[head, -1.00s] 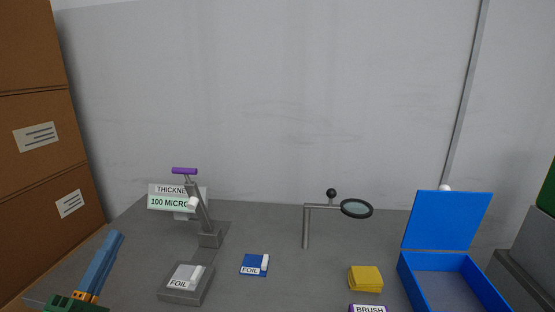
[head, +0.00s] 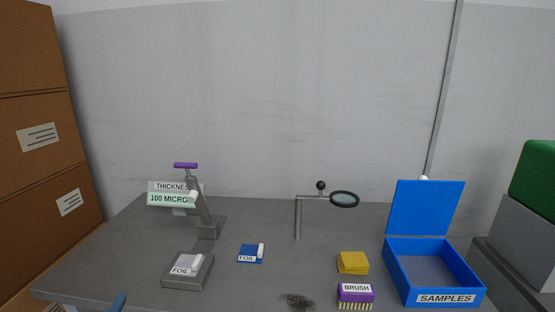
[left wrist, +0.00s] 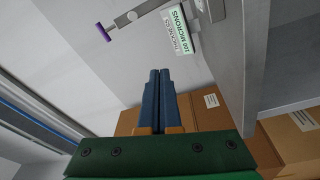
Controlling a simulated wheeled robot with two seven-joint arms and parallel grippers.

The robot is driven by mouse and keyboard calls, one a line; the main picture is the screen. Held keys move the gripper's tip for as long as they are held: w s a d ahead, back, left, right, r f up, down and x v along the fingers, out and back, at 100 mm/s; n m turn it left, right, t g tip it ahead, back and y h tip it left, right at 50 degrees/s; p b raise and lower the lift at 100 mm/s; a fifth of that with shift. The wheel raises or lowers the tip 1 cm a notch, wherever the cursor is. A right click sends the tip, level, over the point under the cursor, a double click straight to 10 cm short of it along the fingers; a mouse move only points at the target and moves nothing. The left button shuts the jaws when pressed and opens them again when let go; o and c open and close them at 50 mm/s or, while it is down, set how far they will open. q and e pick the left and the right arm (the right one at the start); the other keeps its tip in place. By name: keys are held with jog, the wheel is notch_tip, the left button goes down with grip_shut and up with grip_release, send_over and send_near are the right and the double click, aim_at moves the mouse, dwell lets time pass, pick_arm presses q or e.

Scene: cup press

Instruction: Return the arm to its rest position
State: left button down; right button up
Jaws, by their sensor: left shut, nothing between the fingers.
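In the head view only a blue tip of my left gripper (head: 118,303) shows at the bottom edge, at the left front of the grey table (head: 110,255). In the left wrist view the two blue fingers of the left gripper (left wrist: 158,75) lie together, shut and empty. They touch no object that I can see. The rest of the left arm is hidden below the head view. My right gripper is in neither view.
A lever press (head: 205,215) with a thickness sign, a grey foil tray (head: 200,278) and a blue foil packet (head: 247,255) stand left. A magnifier stand (head: 298,218), yellow pad (head: 353,262), brush (head: 356,293) and open blue samples box (head: 470,280) stand right. Cardboard boxes (head: 40,110) rise far left.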

pick_arm(q)
jog(key=s+d+f+m+g, duration=0.2)
jog(key=s+f+m+g, duration=0.15)
jog(key=f, duration=0.75)
jog(key=s+d+f+m+g, duration=0.1)
jog(key=s+f+m+g, duration=0.3)
jog(key=f, duration=0.6)
jog(key=s+d+f+m+g, duration=0.1)
jog(key=s+d+f+g, duration=0.15)
jog(key=s+f, duration=0.6)
jog(key=s+d+f+m+g, duration=0.4)
jog(key=s+f, duration=0.3)
jog(key=s, duration=0.3)
jog(key=s+d+f+m+g+h, duration=0.1)
jog(key=s+d+f+m+g, duration=0.3)
jog(key=s+f, duration=0.3)
jog(key=s+m, duration=0.1)
jog(key=s, duration=0.2)
jog(key=shift+s+f, duration=0.15)
jog(key=shift+f, duration=0.1)
